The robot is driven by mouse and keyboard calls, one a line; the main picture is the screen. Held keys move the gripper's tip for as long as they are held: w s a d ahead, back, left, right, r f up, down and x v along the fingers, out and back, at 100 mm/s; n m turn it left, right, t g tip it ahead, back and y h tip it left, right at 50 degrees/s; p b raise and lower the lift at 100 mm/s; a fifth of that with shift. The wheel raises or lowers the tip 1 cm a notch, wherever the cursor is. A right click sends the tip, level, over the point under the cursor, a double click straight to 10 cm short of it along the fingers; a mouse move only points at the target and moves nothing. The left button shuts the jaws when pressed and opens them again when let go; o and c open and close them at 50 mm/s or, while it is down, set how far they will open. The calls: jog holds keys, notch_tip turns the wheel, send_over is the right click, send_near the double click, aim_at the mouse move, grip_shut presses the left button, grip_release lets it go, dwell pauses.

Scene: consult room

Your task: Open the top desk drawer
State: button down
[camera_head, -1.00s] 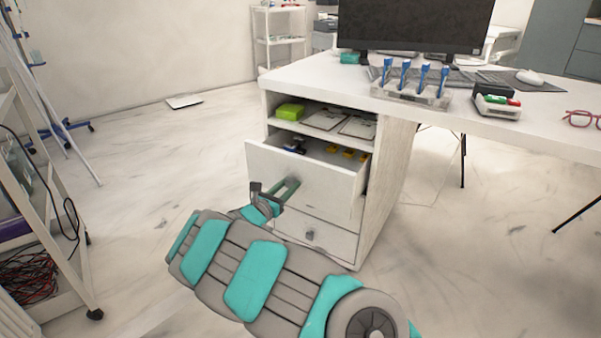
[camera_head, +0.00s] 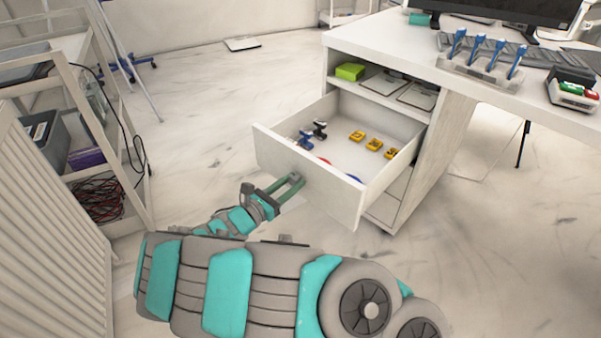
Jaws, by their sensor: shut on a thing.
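The top desk drawer (camera_head: 318,188) is pulled well out from the white desk pedestal (camera_head: 440,150). Several yellow items (camera_head: 374,145) and some dark and blue items (camera_head: 312,133) lie inside it, with red and blue pieces partly hidden behind its front panel. My gripper (camera_head: 290,186) is at the left part of the drawer front, shut on the drawer handle (camera_head: 296,178). The fingers cover most of the handle.
A open shelf above the drawer holds a green box (camera_head: 350,71) and clipboards. A white cart (camera_head: 75,150) with bins and cables stands at the left. The floor (camera_head: 210,110) between cart and drawer is clear.

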jog(key=shift+s+a, duration=0.15)
jog(key=shift+s, duration=0.05)
jog(key=c, duration=0.9)
grip_release()
jog(key=v, duration=0.7)
jog(key=shift+s+a, duration=0.25)
jog(key=shift+s, duration=0.1)
